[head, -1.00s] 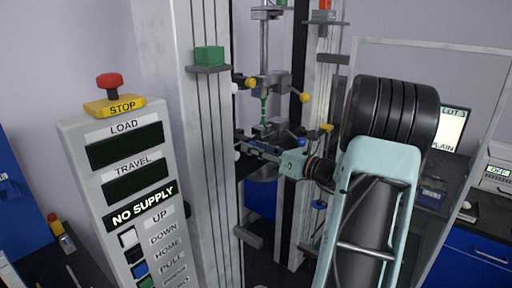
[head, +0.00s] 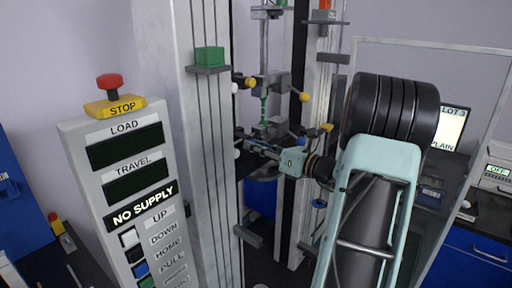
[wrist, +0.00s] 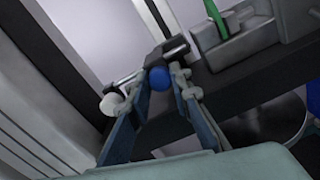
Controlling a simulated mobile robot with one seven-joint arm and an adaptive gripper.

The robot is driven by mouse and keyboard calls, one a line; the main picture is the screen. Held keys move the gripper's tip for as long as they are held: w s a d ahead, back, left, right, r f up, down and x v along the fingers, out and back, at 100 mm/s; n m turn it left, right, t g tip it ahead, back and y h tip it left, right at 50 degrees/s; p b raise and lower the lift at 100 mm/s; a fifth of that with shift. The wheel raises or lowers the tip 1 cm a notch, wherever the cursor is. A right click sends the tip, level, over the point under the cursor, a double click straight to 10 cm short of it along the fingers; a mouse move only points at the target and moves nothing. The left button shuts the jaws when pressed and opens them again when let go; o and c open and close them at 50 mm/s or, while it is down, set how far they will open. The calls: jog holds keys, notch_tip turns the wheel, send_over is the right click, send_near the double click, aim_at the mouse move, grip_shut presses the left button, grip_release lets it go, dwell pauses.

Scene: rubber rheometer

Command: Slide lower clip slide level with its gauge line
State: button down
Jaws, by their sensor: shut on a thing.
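My gripper (head: 257,148) reaches left into the testing machine, beside the lower grip. In the wrist view its two fingers (wrist: 158,88) are closed around a blue knob (wrist: 158,77) on a small dark block (wrist: 174,49), which looks like the lower clip slide. The fingers largely hide this slide in the head view. A green specimen (head: 263,108) stands upright between the upper and lower grips, and its lower part shows in the wrist view (wrist: 215,18). I cannot make out the gauge line in either view.
A white knob (wrist: 112,103) sits close left of the fingers. The pale column (head: 205,170) stands left of my gripper, and a dark crossbeam (wrist: 240,66) runs behind it. A clear guard panel (head: 440,45) stands at the right. The control panel (head: 120,190) is at the front left.

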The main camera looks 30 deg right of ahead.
notch_tip(320, 180, up, 5)
jog(key=p, duration=0.2)
jog(key=shift+r+p, duration=0.1)
jog(key=shift+p, duration=0.25)
jog(key=c, duration=1.7)
grip_release()
jog(key=shift+c, duration=0.2)
jog(key=v, duration=1.2)
